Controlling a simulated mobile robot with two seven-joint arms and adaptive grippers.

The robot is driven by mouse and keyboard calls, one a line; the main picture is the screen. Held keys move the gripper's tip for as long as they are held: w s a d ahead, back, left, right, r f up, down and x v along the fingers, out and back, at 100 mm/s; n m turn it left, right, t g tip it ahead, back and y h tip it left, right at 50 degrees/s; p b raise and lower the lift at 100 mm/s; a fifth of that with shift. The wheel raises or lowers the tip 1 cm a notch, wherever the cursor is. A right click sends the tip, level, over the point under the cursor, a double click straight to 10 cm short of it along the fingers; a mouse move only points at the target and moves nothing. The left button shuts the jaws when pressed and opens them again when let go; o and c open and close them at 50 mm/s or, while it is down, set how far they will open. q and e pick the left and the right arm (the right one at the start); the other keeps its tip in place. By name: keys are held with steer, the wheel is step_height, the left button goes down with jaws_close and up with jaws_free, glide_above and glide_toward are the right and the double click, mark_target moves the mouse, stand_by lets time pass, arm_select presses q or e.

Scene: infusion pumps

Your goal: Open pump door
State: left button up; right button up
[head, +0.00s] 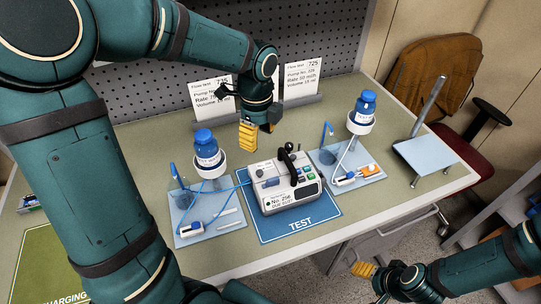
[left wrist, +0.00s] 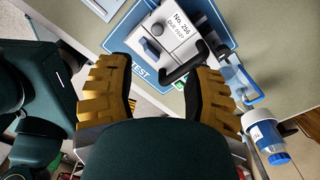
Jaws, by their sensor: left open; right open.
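The pump (head: 285,192), a light grey box labelled No. 256 with a black handle (head: 289,160) on top, sits on the blue TEST mat (head: 292,229). I cannot make out whether its door is open. The pump also shows in the left wrist view (left wrist: 166,28), with the black handle (left wrist: 186,68) just beyond the space between my fingers. My left gripper (head: 255,134) is open and empty, above and behind the pump, apart from it. Its yellow fingers are spread wide in the left wrist view (left wrist: 160,92). My right gripper (head: 367,276) is open and empty beyond the table's front edge.
Blue-capped bottles (head: 207,150) (head: 363,108) stand on trays left and right of the pump, with tubing and syringes. Task cards (head: 302,82) stand at the back, before a pegboard. A chair (head: 432,75) is beyond the table.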

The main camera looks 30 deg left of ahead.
mark_target(259, 172)
arm_select(q)
steer(key=f+b, duration=0.1)
steer(key=f, duration=0.8)
steer(key=f+b, duration=0.1)
steer(key=f, duration=0.3)
steer(key=shift+s+f+b, duration=0.25)
steer(key=shift+f+b, duration=0.05)
jaws_close()
